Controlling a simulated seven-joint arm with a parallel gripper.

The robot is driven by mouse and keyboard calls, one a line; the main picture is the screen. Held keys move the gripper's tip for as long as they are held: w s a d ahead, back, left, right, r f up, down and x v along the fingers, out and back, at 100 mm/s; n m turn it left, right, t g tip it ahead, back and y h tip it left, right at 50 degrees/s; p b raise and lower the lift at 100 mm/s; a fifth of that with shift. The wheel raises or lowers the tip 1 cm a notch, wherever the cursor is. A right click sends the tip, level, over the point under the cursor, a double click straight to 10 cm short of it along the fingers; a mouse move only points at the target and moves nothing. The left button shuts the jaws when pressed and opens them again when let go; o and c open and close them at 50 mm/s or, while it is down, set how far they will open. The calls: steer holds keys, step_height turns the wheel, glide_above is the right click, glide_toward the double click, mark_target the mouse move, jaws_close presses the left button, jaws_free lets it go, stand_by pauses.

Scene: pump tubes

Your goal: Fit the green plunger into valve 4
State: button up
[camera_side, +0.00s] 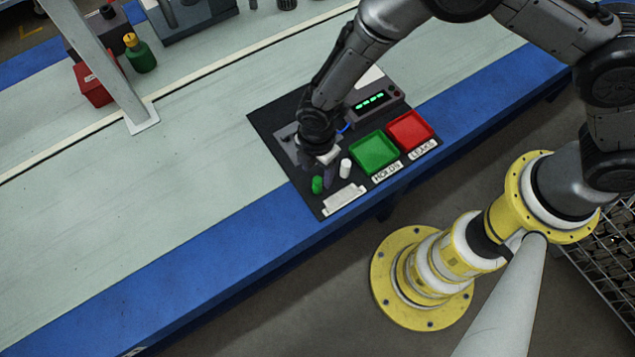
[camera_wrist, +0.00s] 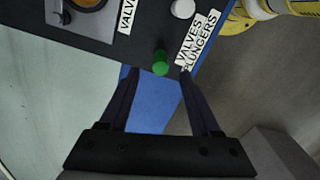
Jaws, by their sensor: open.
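The green plunger (camera_side: 317,184) stands on the black mat near its front-left edge in the side view. In the wrist view the green plunger (camera_wrist: 160,62) lies just beyond and between my fingertips. My gripper (camera_wrist: 158,75) is open and empty, with one finger to each side of the plunger's line. In the side view my gripper (camera_side: 329,172) points down beside the plunger. A grey fixture (camera_wrist: 62,20) shows at the top left of the wrist view, beside a cut-off label starting "VALV". I cannot tell which part is valve 4; my wrist hides much of the fixture in the side view.
A white cylindrical piece (camera_side: 345,168) stands right of the green plunger. A white label plate (camera_side: 343,199) lies in front. The green HOLDS tray (camera_side: 374,153) and red LEAKS tray (camera_side: 410,131) are to the right.

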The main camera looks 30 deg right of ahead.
mark_target(317, 180)
steer(key=shift+f, duration=1.55)
jaws_close()
